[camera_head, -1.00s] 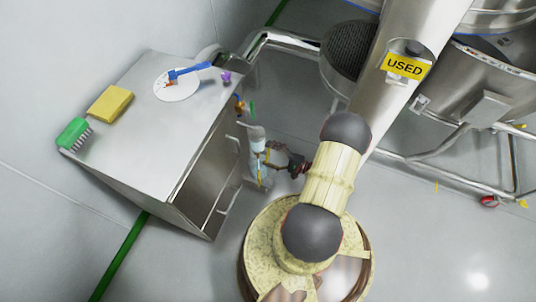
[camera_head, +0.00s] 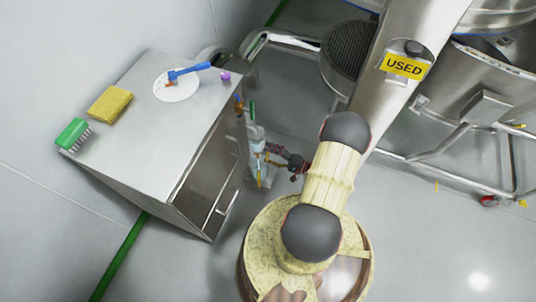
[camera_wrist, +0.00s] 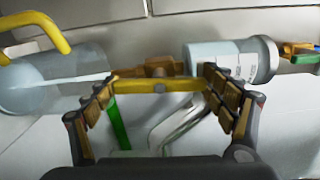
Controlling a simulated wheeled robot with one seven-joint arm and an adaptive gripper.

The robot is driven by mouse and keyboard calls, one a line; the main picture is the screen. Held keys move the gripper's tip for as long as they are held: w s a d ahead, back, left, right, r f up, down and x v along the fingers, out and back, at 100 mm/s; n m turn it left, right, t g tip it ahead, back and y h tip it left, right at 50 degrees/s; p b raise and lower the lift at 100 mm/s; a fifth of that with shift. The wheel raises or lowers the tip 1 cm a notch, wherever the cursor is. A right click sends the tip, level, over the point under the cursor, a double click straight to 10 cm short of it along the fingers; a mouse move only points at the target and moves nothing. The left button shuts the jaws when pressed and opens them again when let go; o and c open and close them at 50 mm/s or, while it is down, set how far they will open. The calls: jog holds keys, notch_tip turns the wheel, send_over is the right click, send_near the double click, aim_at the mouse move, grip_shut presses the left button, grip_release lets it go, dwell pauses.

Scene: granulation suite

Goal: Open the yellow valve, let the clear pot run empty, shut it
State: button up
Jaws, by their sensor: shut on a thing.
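The yellow valve lever (camera_wrist: 155,86) lies between the fingers of my gripper (camera_wrist: 160,84), which is shut on it in the wrist view. A clear, pale pot (camera_wrist: 222,62) with a printed label is at the right of the lever. A second clear vessel (camera_wrist: 50,82) is at the left, with a pale streak inside that looks like running liquid. In the head view the clear pot (camera_head: 256,140) stands beside the cabinet, and my gripper (camera_head: 288,163) reaches in from the right. The liquid level in the pot cannot be told.
A steel cabinet (camera_head: 160,128) at left bears a yellow sponge (camera_head: 110,103), a green brush (camera_head: 73,134), a white disc (camera_head: 175,88) and a blue tool (camera_head: 190,70). Steel vessels and pipe frames stand at the right. Grey floor is clear at lower right.

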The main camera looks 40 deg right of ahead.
jog(key=shift+s+a, duration=0.1)
jog(key=shift+a, duration=0.35)
jog(key=o, duration=0.9)
jog(key=shift+o, duration=1)
jog(key=shift+d, duration=0.15)
jog(key=shift+d, duration=0.1)
jog(key=v, duration=1.2)
jog(key=shift+f, duration=0.1)
